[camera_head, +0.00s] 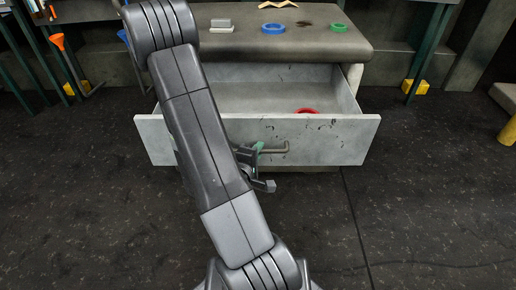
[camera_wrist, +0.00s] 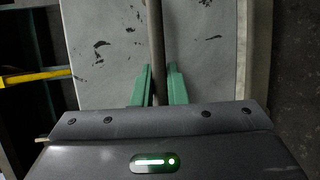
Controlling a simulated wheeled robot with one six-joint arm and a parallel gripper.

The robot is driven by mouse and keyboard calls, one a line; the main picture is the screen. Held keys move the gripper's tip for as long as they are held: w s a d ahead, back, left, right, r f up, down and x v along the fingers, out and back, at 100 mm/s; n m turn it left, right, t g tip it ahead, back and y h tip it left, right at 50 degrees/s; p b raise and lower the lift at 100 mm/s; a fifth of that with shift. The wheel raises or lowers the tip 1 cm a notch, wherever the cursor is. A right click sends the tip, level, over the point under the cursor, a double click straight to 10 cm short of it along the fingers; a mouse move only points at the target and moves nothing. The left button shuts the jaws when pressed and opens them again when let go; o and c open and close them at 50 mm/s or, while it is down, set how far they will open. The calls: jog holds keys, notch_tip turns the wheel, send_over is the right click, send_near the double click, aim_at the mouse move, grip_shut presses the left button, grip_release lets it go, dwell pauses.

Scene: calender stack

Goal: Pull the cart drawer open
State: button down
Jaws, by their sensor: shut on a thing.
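The cart drawer (camera_head: 330,141) is pulled out from the cart (camera_head: 290,40), and its inside shows in the head view. Its light grey front is scuffed with dark marks. A bar handle (camera_head: 275,149) sits on the middle of the front. My gripper (camera_head: 258,148) is at the left part of this handle, partly hidden behind my arm. In the wrist view the green fingers (camera_wrist: 156,85) stand on both sides of the handle bar (camera_wrist: 156,45), shut on it. The drawer front (camera_wrist: 100,40) fills the space behind the bar.
A red ring (camera_head: 306,111) lies inside the drawer. On the cart top are a blue ring (camera_head: 273,29), a green ring (camera_head: 339,28) and a grey block (camera_head: 221,25). Dark floor (camera_head: 430,190) is clear in front and to the right.

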jog(key=c, duration=1.5)
grip_release()
jog(key=shift+o, duration=0.2)
jog(key=p+v, duration=0.2)
jog(key=v, duration=1.1)
jog(key=shift+s+a, duration=0.15)
jog(key=shift+s, duration=0.2)
jog(key=shift+w, duration=0.1)
jog(key=shift+b+x, duration=0.95)
jog(key=shift+x, duration=5.5)
